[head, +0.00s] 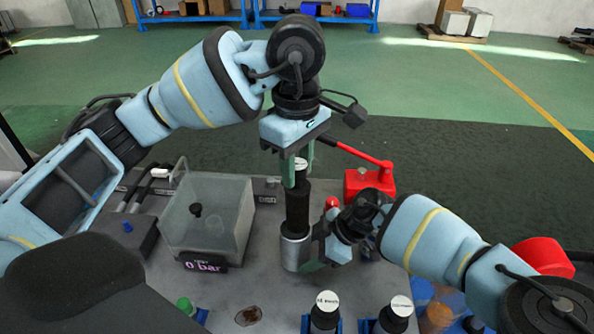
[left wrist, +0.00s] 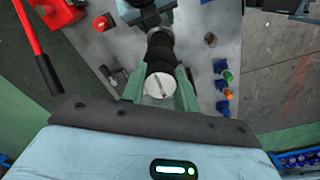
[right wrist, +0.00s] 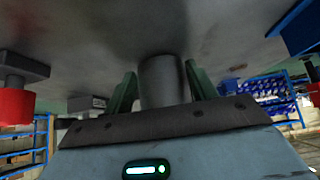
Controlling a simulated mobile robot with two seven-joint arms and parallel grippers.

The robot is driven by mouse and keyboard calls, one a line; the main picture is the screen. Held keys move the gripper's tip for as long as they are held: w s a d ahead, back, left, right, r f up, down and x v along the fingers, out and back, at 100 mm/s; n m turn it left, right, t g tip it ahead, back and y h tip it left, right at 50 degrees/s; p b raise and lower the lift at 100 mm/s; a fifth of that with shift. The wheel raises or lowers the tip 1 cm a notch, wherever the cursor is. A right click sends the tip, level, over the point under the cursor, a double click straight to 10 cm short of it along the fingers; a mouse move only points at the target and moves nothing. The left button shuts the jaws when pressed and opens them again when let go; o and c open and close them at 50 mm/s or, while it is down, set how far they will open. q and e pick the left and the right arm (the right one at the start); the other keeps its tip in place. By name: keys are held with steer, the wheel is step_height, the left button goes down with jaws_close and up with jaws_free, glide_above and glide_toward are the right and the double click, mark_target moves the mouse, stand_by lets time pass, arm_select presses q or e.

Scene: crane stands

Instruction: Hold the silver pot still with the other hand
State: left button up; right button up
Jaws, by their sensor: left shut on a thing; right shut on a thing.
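The silver pot (head: 293,254) stands upright on the grey table top. A tall black cylinder (head: 297,208) with a white cap rises from its mouth; how deep it sits is hidden. My left gripper (head: 297,172) points down from above and is shut on the cylinder's upper end. The white cap (left wrist: 159,84) shows between its green fingers in the left wrist view. My right gripper (head: 310,254) comes in low from the right and is shut on the pot. In the right wrist view the pot (right wrist: 162,80) lies between the two green fingers.
A clear box (head: 208,215) with a "0 bar" display stands left of the pot. A red block with a long red lever (head: 368,180) stands behind right. A green-capped item (head: 185,305) is at the front left.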

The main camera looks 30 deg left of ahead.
arm_select(q)
steer(key=shift+r, duration=0.9)
arm_select(e)
steer(key=o, duration=1.2)
steer(key=shift+d+r, duration=0.1)
steer(key=v, duration=1.2)
